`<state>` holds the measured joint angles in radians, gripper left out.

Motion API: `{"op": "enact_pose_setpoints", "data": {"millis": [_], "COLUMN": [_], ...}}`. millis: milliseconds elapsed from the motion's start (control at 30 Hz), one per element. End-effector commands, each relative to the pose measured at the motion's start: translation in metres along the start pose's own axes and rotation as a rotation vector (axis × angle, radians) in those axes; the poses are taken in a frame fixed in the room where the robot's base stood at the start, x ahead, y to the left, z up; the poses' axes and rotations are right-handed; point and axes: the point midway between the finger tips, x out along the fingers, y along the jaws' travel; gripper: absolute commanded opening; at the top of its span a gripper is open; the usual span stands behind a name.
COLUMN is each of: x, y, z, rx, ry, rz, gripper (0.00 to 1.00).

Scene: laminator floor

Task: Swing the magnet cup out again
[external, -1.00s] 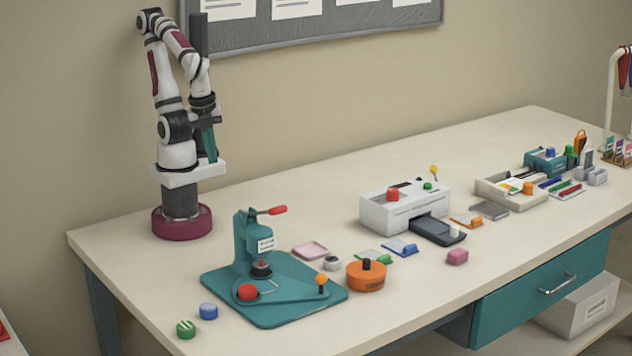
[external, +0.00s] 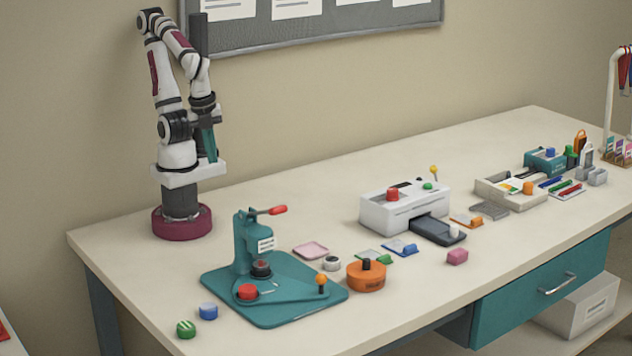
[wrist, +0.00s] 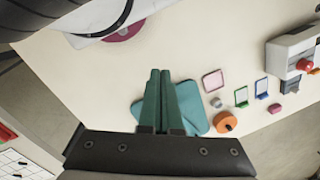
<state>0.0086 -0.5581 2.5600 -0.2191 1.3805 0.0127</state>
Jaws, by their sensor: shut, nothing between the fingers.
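The teal hand press (external: 250,245), with a red-tipped lever (external: 277,210), stands on a teal base plate (external: 300,312) at the front left of the bench. A flat teal swing piece on the base carries a red round part (external: 248,292) at its left and an orange knob (external: 321,281) at its right. A dark cup-like part (external: 261,268) sits under the press head; I cannot tell which part is the magnet cup. My gripper (external: 212,160) points down, shut and empty, above the bench behind the press. In the wrist view my gripper (wrist: 160,72) hides part of the base plate (wrist: 193,103).
Green (external: 186,329) and blue (external: 208,311) round pieces lie left of the press. A pink tray (external: 311,251), a small grey-white round piece (external: 331,263) and an orange drum (external: 366,277) lie to its right. A white machine (external: 400,210) stands farther right. The bench behind the press is clear.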

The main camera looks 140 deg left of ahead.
Motion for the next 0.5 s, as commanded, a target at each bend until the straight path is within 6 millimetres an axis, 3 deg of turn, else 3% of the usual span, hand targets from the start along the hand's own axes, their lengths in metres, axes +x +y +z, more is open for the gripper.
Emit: {"op": "enact_pose_setpoints", "data": {"millis": [333,433,500], "x": [0.0,-0.003,-0.014], "y": [0.0,-0.002,-0.013], "z": [0.0,-0.005,-0.028], "rx": [0.0,-0.016,-0.095], "ry": [0.0,0.003,0.015], "rz": [0.0,0.007,0.041], "gripper": [0.0,0.14,0.27]}}
